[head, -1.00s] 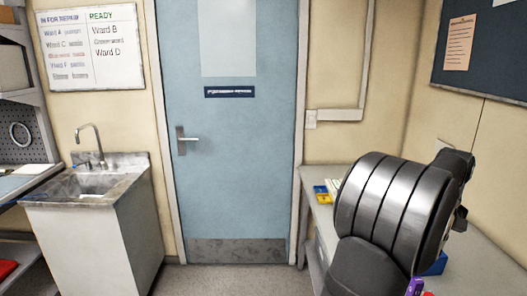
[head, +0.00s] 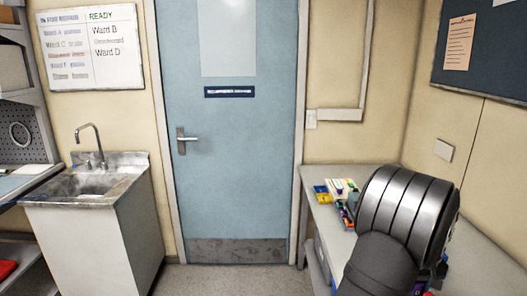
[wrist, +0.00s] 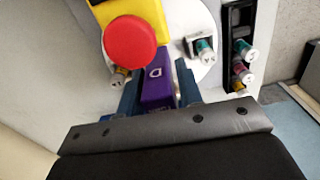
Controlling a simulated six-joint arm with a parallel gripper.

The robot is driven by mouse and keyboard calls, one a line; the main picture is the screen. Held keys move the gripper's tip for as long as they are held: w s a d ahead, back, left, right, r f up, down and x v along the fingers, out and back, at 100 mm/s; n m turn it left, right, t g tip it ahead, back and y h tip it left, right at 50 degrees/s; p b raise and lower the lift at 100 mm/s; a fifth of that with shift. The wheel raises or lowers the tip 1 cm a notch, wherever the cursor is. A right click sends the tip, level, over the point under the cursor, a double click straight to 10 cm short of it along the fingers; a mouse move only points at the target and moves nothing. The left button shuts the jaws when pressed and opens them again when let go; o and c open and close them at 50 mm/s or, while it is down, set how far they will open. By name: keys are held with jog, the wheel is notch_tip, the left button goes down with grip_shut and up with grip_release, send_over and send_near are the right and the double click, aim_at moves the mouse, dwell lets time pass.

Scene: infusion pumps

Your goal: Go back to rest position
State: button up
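In the wrist view my gripper (wrist: 158,90) points away from the camera, with a blue finger on each side. A purple piece with a letter that looks like D (wrist: 158,84) lies between the two fingers. I cannot tell if the fingers press on it or stand just clear. In the head view my dark, ribbed arm covers the right bench, and the gripper is hidden behind it.
In the wrist view a red button on a yellow box (wrist: 130,42) is close beyond the fingers. Several capped vials (wrist: 240,72) stand near it. The right bench (head: 340,240) holds small coloured items (head: 335,188). A sink (head: 95,182) and a closed blue door (head: 230,140) stand clear of the arm.

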jog(key=m, duration=0.4)
jog(key=shift+r+m, duration=0.2)
jog(key=shift+m, duration=2.1)
jog(key=shift+o, duration=0.5)
